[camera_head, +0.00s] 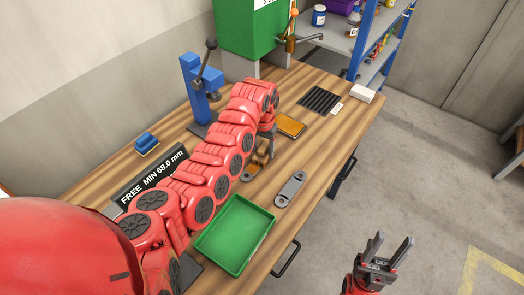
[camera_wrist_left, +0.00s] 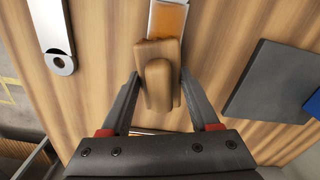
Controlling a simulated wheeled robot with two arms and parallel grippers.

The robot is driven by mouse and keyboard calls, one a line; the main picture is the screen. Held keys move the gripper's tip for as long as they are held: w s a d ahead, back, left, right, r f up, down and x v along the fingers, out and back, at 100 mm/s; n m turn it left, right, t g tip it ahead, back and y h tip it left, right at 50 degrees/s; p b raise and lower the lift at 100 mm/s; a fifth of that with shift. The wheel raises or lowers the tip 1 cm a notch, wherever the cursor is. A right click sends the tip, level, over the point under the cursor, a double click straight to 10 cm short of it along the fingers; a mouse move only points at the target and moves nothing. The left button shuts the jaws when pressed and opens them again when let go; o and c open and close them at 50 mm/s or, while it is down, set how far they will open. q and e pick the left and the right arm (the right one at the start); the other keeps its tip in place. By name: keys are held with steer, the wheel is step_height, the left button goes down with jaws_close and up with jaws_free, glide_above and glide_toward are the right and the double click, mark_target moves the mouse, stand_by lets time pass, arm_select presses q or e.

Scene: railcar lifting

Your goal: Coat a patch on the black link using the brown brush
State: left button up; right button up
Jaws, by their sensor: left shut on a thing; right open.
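My left gripper (camera_wrist_left: 158,98) is shut on the brown brush (camera_wrist_left: 158,75), whose wooden handle sits between its fingers; the brush also shows in the head view (camera_head: 263,152). A dark link (camera_head: 246,174) lies at the brush, partly hidden by my left arm. In the left wrist view an orange strip with pale edges (camera_wrist_left: 170,18) extends beyond the handle; I cannot tell whether it is bristles or a coated surface. A grey link with holes (camera_head: 290,189) lies to the right, apart from the brush. My right gripper (camera_head: 388,252) is open and empty beside the bench.
An orange tray (camera_head: 291,125) lies beyond the brush. A green tray (camera_head: 234,235) is near the front edge. A blue press (camera_head: 194,90) stands behind my left arm, near a black sign (camera_head: 150,178). A black ribbed mat (camera_head: 320,101) is further back.

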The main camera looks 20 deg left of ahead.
arm_select(q)
steer(key=shift+w+d+r, duration=0.1)
steer(key=shift+w+d, duration=0.05)
steer(key=shift+w, duration=0.2)
steer(key=r, duration=0.5)
steer(key=shift+s, duration=0.25)
steer(key=shift+w+r, duration=0.2)
steer(key=shift+r, duration=0.75)
steer(key=shift+s+r, duration=0.15)
steer(key=shift+r, duration=0.45)
